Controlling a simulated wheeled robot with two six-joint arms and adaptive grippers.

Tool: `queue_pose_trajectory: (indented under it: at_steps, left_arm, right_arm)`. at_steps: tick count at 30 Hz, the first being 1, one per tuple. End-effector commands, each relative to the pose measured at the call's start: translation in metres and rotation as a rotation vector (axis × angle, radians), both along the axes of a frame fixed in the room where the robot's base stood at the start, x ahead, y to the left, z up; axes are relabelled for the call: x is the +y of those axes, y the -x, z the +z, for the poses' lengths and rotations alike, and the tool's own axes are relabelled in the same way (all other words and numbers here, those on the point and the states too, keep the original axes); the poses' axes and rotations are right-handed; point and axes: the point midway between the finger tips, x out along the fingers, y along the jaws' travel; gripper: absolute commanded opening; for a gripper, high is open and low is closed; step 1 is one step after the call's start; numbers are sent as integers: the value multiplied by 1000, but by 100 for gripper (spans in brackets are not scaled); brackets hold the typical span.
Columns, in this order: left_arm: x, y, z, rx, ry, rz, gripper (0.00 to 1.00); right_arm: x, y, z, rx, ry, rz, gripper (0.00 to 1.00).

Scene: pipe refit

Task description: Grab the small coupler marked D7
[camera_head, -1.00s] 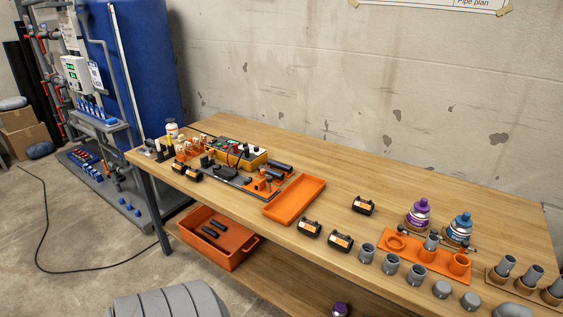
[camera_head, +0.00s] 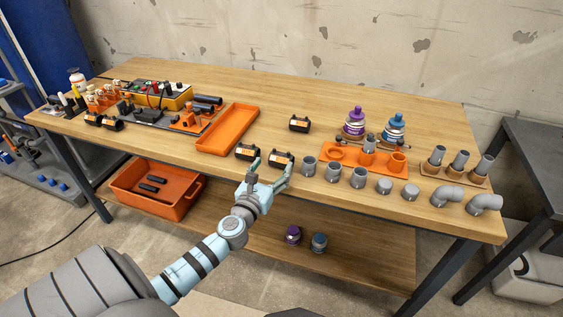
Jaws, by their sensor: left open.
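Three small black couplers with orange labels lie on the wooden table: one further back (camera_head: 299,124), one near the front edge (camera_head: 247,152), and one just right of that (camera_head: 281,159). Their markings are too small to read, so I cannot tell which is D7. My left gripper (camera_head: 272,168) is open at the table's front edge. Its fingers are spread just in front of the right front coupler, and the left finger overlaps the other front one in the picture. I cannot tell whether they touch. My right gripper is out of view.
An empty orange tray (camera_head: 227,130) lies left of the couplers. Grey pipe fittings (camera_head: 333,171) stand close on the right, before an orange holder (camera_head: 350,157) and purple (camera_head: 355,124) and blue (camera_head: 394,128) bottles. The table (camera_head: 260,86) is clear at the back.

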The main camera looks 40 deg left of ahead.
Motion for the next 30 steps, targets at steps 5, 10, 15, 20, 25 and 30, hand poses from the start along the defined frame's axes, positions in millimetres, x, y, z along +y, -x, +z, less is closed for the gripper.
queue_pose_trajectory:
  at_steps: [5, 10, 15, 20, 25, 30]
  left_arm:
    - [5, -19, -1, 0, 3, 1, 68]
    - [12, -50, -1, -1, 5, 2, 68]
    - [17, -65, -1, 1, 6, 1, 68]
    - [17, -65, 0, 2, 5, 0, 65]
    - [17, -65, 0, 1, 6, 0, 38]
    - [17, -64, 0, 1, 6, 0, 29]
  right_arm:
    - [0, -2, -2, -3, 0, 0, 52]
    - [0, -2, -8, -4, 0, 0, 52]
    - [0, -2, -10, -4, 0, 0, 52]
    - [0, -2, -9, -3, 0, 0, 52]
    - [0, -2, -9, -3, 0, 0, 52]
    - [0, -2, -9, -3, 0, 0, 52]
